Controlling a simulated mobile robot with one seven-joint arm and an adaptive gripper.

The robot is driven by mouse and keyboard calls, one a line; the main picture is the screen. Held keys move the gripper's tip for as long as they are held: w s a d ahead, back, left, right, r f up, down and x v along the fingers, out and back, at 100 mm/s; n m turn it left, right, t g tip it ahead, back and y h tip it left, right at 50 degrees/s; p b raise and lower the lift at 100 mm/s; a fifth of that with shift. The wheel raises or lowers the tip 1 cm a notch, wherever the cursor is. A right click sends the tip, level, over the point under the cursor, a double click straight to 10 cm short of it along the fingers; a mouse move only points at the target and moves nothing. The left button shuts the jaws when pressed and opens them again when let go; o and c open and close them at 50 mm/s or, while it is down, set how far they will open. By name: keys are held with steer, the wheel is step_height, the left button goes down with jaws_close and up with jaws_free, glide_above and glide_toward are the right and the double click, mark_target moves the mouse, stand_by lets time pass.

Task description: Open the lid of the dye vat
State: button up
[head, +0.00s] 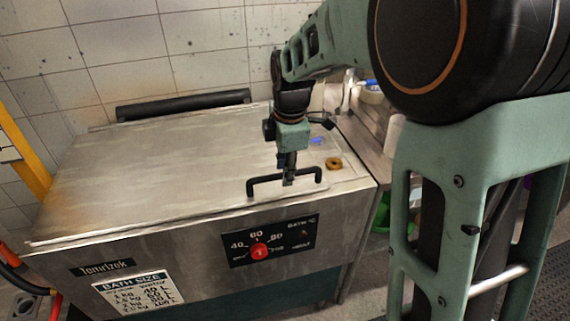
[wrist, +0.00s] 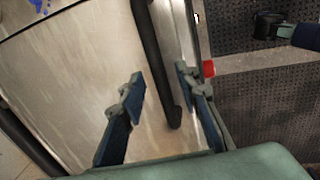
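The dye vat (head: 205,255) is a steel box with a flat, stained metal lid (head: 170,165), which lies shut. A black bar handle (head: 262,182) stands on the lid near its front right edge; it also shows in the wrist view (wrist: 149,45). My gripper (head: 288,181) points down over the handle. In the wrist view my gripper (wrist: 160,82) is open, with one finger on each side of the bar and visible gaps. I cannot tell how far down the fingers reach.
A red knob (head: 259,251) sits on the vat's front panel. A small brown ring (head: 334,163) lies by the lid's right edge. A black bar (head: 185,104) runs along the back by the tiled wall. A cluttered bench adjoins at right.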

steer(key=shift+f, duration=0.2)
jaws_close()
steer(key=shift+r, duration=0.1)
